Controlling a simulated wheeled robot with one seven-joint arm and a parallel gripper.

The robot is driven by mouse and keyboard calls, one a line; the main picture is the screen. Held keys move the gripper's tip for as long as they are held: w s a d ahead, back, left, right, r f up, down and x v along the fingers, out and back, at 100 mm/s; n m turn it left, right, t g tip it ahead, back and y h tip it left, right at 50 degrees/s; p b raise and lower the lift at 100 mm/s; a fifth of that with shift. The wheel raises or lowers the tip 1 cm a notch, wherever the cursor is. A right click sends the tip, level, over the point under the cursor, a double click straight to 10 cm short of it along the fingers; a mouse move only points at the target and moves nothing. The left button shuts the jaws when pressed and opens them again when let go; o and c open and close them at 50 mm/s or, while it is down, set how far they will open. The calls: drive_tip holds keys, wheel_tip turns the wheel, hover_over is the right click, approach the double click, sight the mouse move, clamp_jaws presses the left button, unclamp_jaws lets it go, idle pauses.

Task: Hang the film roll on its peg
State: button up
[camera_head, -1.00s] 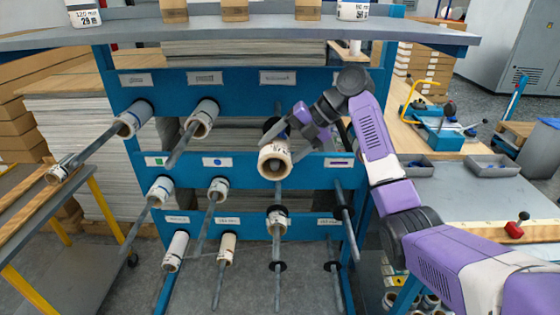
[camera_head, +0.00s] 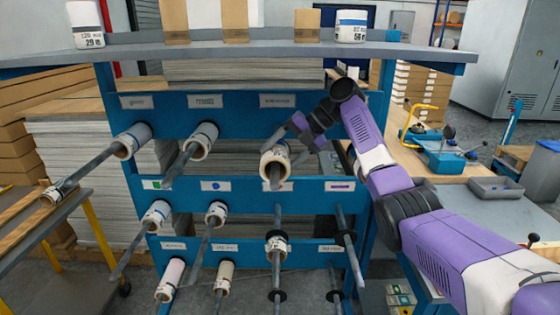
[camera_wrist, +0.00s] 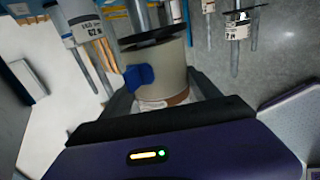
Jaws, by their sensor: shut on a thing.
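The film roll (camera_head: 268,156) is white with a brown core and sits at the upper row, third column of the rack. My gripper (camera_head: 287,147) is shut on it, with fingers on both sides. A grey peg (camera_head: 275,176) shows in the core's front opening, so the roll appears to be around it. In the wrist view the roll (camera_wrist: 165,78) is between my fingers (camera_wrist: 160,98), just in front of a black disc (camera_wrist: 150,39) on the peg. I cannot tell whether roll and disc touch. A blue tab (camera_wrist: 138,77) lies against the roll's side.
The blue rack (camera_head: 235,106) holds other rolls on neighbouring pegs, such as one to the left (camera_head: 203,141). Long bare pegs (camera_head: 344,225) stick out at right. A grey shelf (camera_head: 240,52) with boxes and jars overhangs above. A bench (camera_head: 455,185) stands at right.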

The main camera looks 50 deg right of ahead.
idle(0.4)
drive_tip(key=o, duration=1.8)
drive_tip(key=shift+c, duration=0.2)
drive_tip(key=b+v, duration=0.1)
drive_tip(key=v, duration=0.7)
drive_tip(key=shift+f, duration=0.1)
